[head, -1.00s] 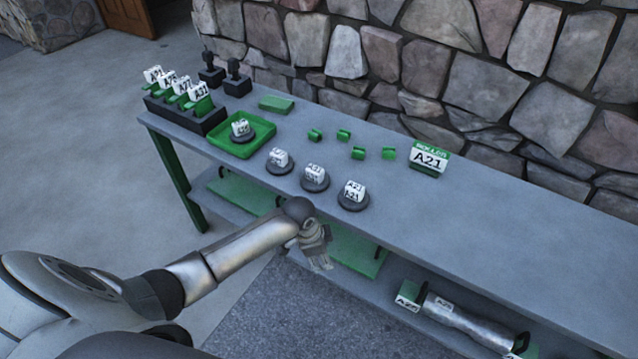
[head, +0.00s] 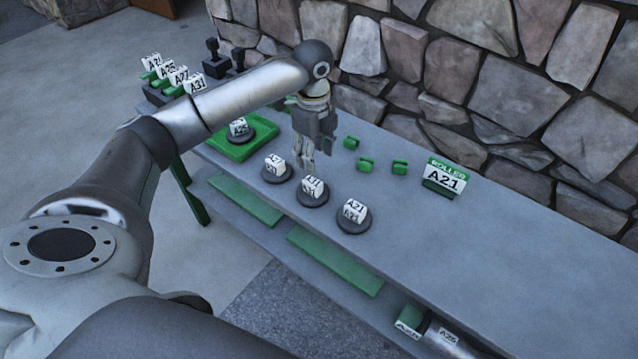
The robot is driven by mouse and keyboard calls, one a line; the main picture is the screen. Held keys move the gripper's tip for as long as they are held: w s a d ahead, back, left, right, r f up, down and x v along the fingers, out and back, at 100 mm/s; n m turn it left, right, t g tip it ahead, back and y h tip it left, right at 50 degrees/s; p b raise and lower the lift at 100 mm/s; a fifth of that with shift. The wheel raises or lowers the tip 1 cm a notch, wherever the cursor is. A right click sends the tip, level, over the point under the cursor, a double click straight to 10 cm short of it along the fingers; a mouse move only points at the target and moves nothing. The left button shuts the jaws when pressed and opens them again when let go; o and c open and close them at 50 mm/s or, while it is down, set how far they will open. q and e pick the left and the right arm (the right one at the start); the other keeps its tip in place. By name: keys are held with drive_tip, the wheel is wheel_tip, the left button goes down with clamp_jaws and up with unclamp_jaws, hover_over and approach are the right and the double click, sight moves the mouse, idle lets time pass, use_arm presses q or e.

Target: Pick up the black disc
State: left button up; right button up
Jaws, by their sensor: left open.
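Three black discs with white label blocks stand in a row on the grey table: a left disc (head: 276,174), a middle disc (head: 311,199) and a right disc (head: 353,224). Another black disc (head: 239,137) with a label block lies in the green tray (head: 262,127) on the left. I cannot tell which disc the task means. My left gripper (head: 305,165) points down over the table, behind the left and middle discs. It is open and empty, its fingers apart from the discs. My right gripper is not in view.
Small green blocks (head: 366,165) lie behind the discs. A green and white A21 sign (head: 442,178) stands further right. A rack of labelled green pieces (head: 174,81) is at the left end. The stone wall (head: 480,85) borders the back. The table's right part is clear.

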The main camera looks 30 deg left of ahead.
sight(313, 181)
use_arm(q)
drive_tip(key=f, duration=0.4)
drive_tip(key=shift+s+f, duration=0.15)
drive_tip(key=shift+s, duration=0.2)
drive_tip(key=shift+f, duration=0.35)
drive_tip(key=f, duration=0.3)
drive_tip(key=shift+s+f+p, duration=0.25)
drive_tip(key=shift+f+p, duration=0.05)
drive_tip(key=shift+p, duration=0.1)
drive_tip(key=shift+f, duration=0.55)
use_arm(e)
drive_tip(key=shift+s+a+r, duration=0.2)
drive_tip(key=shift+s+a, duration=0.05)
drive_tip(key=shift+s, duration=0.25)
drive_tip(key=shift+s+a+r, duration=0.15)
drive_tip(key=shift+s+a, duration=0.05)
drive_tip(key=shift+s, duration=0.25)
use_arm(q)
drive_tip(key=c, duration=0.7)
drive_tip(key=shift+r, duration=0.1)
clamp_jaws()
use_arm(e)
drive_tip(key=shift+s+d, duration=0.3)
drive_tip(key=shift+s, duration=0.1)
